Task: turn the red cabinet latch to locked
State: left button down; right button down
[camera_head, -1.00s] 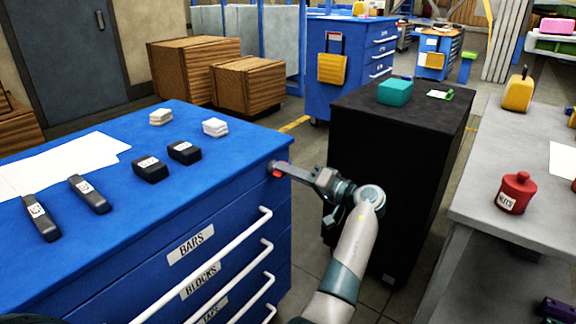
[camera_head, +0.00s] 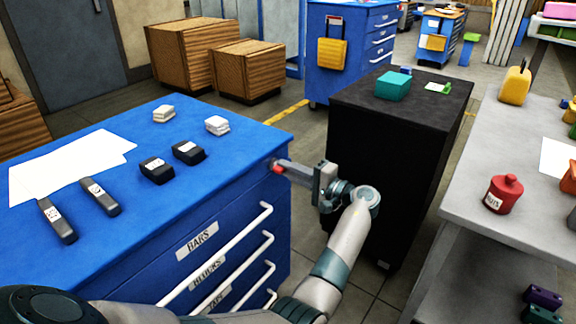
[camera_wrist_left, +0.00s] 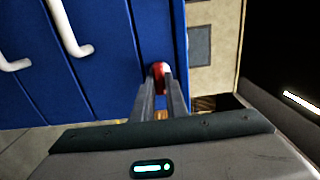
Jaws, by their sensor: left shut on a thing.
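The red latch (camera_head: 277,168) sits on the front of the blue cabinet (camera_head: 235,133), near its top right corner. It also shows in the left wrist view (camera_wrist_left: 158,70), between my fingertips. My left gripper (camera_head: 285,169) is shut on the latch, and its fingers hide part of it. In the left wrist view the fingers (camera_wrist_left: 159,92) reach up to the latch from below. How far the latch is turned is too small to tell. My right gripper is not in view.
White drawer handles (camera_head: 238,240) stick out of the cabinet front below the latch. A black cabinet (camera_head: 385,150) stands close to the right of my arm. Bars, blocks and paper lie on the blue top. A grey table (camera_head: 480,180) is at the right.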

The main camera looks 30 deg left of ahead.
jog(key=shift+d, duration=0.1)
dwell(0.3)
pick_arm(q)
jog(key=c, duration=1.8)
grip_release()
jog(key=shift+o, duration=0.2)
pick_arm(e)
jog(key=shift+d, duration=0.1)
